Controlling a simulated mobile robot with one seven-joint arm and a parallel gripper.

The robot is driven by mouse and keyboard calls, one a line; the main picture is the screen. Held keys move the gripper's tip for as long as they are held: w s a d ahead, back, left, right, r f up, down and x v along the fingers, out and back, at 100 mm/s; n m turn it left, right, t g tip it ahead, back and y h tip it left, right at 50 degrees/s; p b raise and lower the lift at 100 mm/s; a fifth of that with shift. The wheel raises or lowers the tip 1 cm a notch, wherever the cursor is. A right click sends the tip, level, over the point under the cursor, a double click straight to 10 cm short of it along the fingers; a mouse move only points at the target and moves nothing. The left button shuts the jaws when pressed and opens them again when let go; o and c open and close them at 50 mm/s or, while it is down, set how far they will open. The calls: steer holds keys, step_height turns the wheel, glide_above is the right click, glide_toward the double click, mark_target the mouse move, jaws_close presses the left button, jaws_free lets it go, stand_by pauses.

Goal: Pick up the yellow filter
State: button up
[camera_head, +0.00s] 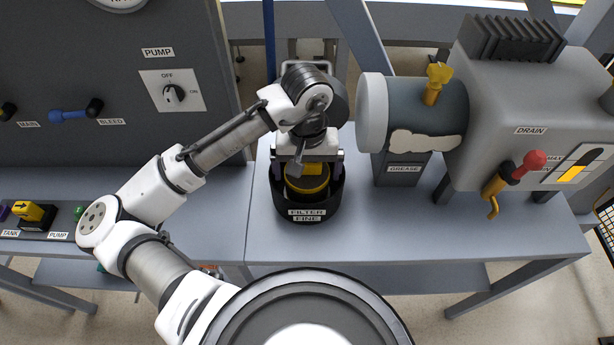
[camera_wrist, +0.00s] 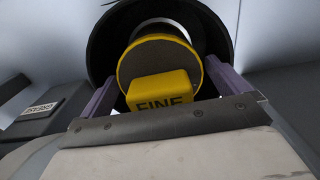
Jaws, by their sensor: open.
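The yellow filter (camera_head: 307,184) sits inside a round black holder (camera_head: 306,207) labelled "FILTER FINE" on the grey bench. In the wrist view the filter (camera_wrist: 160,62) shows a dark round face with a yellow rim and a yellow block marked "FINE". My gripper (camera_head: 307,160) is above the holder, pointing down at the filter. In the wrist view its two purple fingers (camera_wrist: 163,90) stand apart, one on each side of the yellow block. I cannot tell whether they touch it. The lower part of the filter is hidden by the holder.
A grey motor and pump unit (camera_head: 555,95) with a red-tipped lever (camera_head: 533,161) stands to the right, beside a "GREASE" block (camera_head: 402,169). A dark panel (camera_head: 100,90) with a "PUMP" switch (camera_head: 173,94) stands at left. The bench front (camera_head: 420,235) is clear.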

steer(key=shift+f, duration=0.85)
steer(key=shift+c, duration=0.4)
steer(key=c, duration=0.8)
steer(key=shift+o, duration=0.2)
steer(key=shift+r, duration=0.15)
